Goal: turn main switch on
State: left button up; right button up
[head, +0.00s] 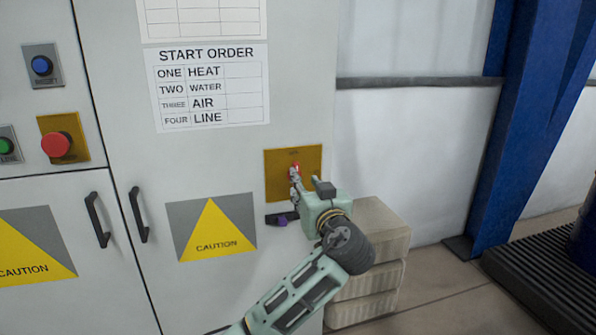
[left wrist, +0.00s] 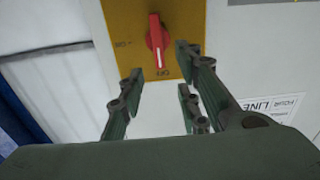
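The main switch is a red rotary handle (left wrist: 156,38) on a yellow plate (left wrist: 118,20). It also shows in the head view, where the red handle (head: 296,167) sits on the yellow plate (head: 309,158) at the cabinet's right side, partly hidden by my gripper. In the left wrist view, which looks upside down, the handle stands vertical with its white mark towards the OFF label; the ON label is to the left. My left gripper (left wrist: 163,82) is open and empty, its fingers spread just before the plate's OFF edge. My right gripper is not in view.
The grey cabinet (head: 110,150) carries a blue button (head: 41,65), a red button (head: 56,144), a start order sheet (head: 212,88), and black door handles (head: 138,214). Stacked beige blocks (head: 375,225) stand beside it. A blue column (head: 525,110) is at the right.

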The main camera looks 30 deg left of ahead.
pick_arm(q)
jog(key=p+x, duration=0.2)
jog(key=x, duration=0.5)
jog(key=shift+w, duration=0.2)
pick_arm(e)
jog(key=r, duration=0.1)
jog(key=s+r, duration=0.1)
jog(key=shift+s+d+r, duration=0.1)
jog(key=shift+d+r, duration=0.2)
pick_arm(q)
jog(key=shift+a+f, duration=0.1)
grip_shut()
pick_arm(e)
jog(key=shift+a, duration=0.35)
